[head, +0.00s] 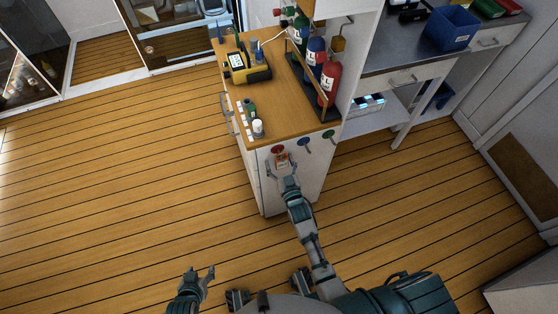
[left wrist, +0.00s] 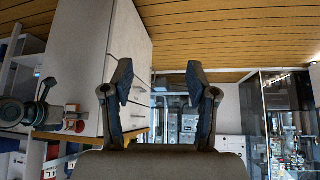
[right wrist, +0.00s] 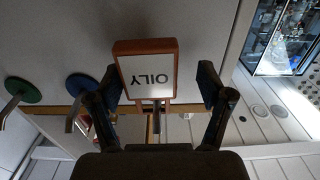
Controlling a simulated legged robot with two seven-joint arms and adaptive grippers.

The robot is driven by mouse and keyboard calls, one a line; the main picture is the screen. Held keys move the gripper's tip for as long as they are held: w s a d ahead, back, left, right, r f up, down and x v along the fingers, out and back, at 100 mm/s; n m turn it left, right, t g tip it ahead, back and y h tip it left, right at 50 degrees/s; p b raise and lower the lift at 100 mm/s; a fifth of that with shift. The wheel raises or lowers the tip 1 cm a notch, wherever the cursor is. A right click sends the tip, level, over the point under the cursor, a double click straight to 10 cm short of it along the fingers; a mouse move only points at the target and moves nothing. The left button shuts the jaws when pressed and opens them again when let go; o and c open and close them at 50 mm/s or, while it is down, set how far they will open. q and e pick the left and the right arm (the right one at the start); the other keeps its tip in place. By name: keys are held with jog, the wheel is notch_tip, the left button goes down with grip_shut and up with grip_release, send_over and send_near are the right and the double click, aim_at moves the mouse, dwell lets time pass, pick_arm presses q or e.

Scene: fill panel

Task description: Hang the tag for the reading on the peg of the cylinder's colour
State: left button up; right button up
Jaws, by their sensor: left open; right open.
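An orange-framed tag (head: 282,160) reading OILY, inverted in the right wrist view (right wrist: 149,72), is upright at the cabinet front just below the red peg disc (head: 278,149). Its loop appears to be around a peg (right wrist: 157,122); contact is unclear. My right gripper (head: 283,168) is open, its fingers either side of the tag. The blue peg (head: 304,142) and green peg (head: 328,134) are bare. Red (head: 329,82), blue (head: 315,58) and green (head: 300,36) cylinders stand in a rack. A yellow-black meter (head: 248,67) has an unreadable display. My left gripper (head: 198,273) is open and empty.
A white jar (head: 258,128) and a small green item (head: 250,109) stand near the front left of the wooden cabinet top (head: 285,108). A blue bin (head: 452,27) is on the bench at the right. The plank floor (head: 130,190) around the left gripper is clear.

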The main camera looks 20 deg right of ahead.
jog(key=s, duration=1)
jog(key=s+d+f+n+g+p, duration=0.1)
jog(key=s+d+f+g+p, duration=0.1)
jog(key=s+f+g+p, duration=0.95)
pick_arm(q)
jog(key=s+f+g, duration=0.1)
jog(key=s+f, duration=0.2)
jog(key=f, duration=0.4)
jog(key=s+a+f+g+b, duration=0.1)
jog(key=s+f+g, duration=0.1)
jog(key=s+f, duration=0.2)
jog(key=s+a+f+g+y, duration=0.1)
jog(key=s+f, duration=0.3)
jog(key=f, duration=0.6)
jog(key=shift+s+a+g+b, duration=0.2)
jog(key=shift+s+g+b, duration=0.1)
jog(key=shift+g, duration=0.3)
pick_arm(e)
jog(key=s+d+f+g, duration=0.2)
jog(key=s+f, duration=0.4)
jog(key=s, duration=0.3)
jog(key=s+d+f+g, duration=0.1)
jog(key=s+f+g, duration=0.2)
jog(key=s+f, duration=0.4)
jog(key=s, duration=0.2)
jog(key=shift+s+d+n, duration=0.35)
jog(key=shift+d+n, duration=0.05)
pick_arm(q)
jog(key=shift+w, duration=0.1)
